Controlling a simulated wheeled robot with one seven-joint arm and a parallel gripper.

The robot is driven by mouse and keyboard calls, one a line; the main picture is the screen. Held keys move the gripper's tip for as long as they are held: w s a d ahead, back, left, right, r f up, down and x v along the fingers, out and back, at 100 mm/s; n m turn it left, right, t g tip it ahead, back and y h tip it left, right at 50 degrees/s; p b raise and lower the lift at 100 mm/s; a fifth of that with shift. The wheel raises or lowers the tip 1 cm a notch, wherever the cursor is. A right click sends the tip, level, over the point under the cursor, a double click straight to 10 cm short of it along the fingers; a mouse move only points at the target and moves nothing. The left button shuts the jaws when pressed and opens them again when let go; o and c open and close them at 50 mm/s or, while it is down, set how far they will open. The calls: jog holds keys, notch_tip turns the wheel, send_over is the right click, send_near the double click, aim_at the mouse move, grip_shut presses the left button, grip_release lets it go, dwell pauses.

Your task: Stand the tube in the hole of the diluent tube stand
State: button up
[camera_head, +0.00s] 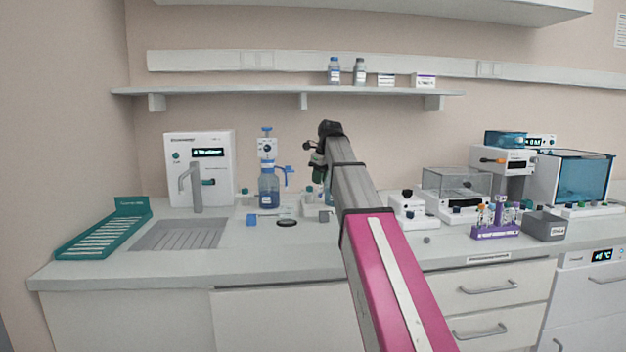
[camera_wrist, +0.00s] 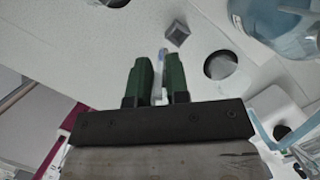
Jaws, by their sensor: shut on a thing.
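My gripper (camera_wrist: 158,78) has its two green fingers closed around a slim, pale, clear tube (camera_wrist: 161,62). The tube's upper part shows between the fingertips, and the rest is hidden by the fingers. In the head view my gripper (camera_head: 317,160) is above the bench, in front of the back wall, and the tube cannot be made out there. In the wrist view a small grey block (camera_wrist: 178,34) lies just beyond the fingertips, apart from the tube. I cannot tell whether it is the diluent tube stand, and no hole is clear.
A blue dispenser bottle (camera_head: 268,190) stands on the bench left of my arm. A purple rack (camera_head: 495,232) and grey bin (camera_head: 544,226) stand right. A shelf (camera_head: 285,89) is above.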

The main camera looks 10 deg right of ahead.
jog(key=shift+w+d+f, duration=0.3)
jog(key=shift+f, duration=0.55)
jog(key=shift+w+d+f, duration=0.25)
jog(key=shift+f, duration=0.65)
jog(key=shift+w+d+f, duration=0.3)
jog(key=shift+f, duration=0.55)
jog(key=shift+f, duration=1.6)
jog(key=o, duration=0.8)
jog(key=v, duration=1)
jog(key=shift+r, duration=0.4)
